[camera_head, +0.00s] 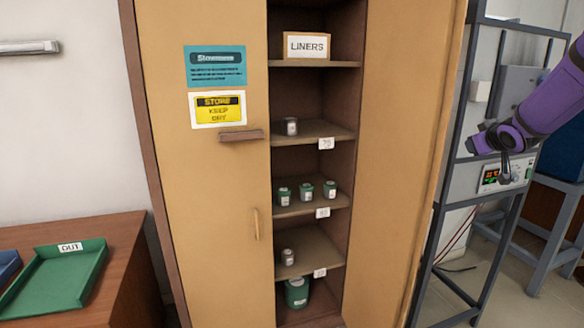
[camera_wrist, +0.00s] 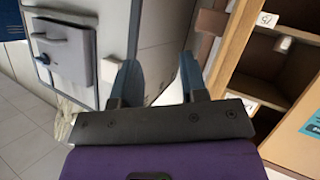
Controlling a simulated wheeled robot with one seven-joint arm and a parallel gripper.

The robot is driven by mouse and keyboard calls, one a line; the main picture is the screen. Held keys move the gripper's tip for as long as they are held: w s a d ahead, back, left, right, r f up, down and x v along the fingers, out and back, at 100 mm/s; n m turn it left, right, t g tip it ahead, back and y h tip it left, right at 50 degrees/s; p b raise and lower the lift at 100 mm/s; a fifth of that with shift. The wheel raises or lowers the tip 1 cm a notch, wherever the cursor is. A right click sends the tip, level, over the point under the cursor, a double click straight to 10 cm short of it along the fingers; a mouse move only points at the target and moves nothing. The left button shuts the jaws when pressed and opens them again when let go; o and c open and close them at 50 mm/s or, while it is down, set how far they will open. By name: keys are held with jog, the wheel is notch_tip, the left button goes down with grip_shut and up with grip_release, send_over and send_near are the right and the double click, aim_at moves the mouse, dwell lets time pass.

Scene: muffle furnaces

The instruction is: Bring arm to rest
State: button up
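My purple arm (camera_head: 545,105) reaches in from the right edge of the head view, in front of a metal frame and a grey control box. Its end is small and dark there, and I cannot make out the fingers. In the wrist view, my gripper (camera_wrist: 158,76) shows two blue-grey fingers standing apart with a clear gap. Nothing is held between them. The gripper is in the air, to the right of the cabinet.
A tall wooden cabinet (camera_head: 225,180) has open shelves with several small jars and a LINERS box (camera_head: 306,46). A metal frame (camera_head: 455,130) with a control box (camera_head: 503,174) stands at right. A green OUT tray (camera_head: 60,280) lies on a wooden table (camera_head: 123,270) at left.

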jog(key=s+a+r+m+g, duration=0.1)
jog(key=s+a+r+g, duration=0.15)
jog(key=s+a, duration=0.55)
jog(key=s+a+r+m+g, duration=0.1)
jog(key=s+a+r+m, duration=0.15)
jog(key=s, duration=0.95)
jog(key=s+a+f+g, duration=0.1)
jog(key=s+a, duration=0.2)
jog(key=s, duration=0.4)
jog(key=s+a+f+g+y, duration=0.1)
jog(key=s+a+f+g, duration=0.1)
jog(key=s, duration=0.6)
jog(key=s+a+f+n+g+y, duration=0.1)
jog(key=s+a, duration=0.4)
jog(key=s, duration=0.3)
jog(key=shift+f, duration=0.2)
jog(key=shift+w+a, duration=0.1)
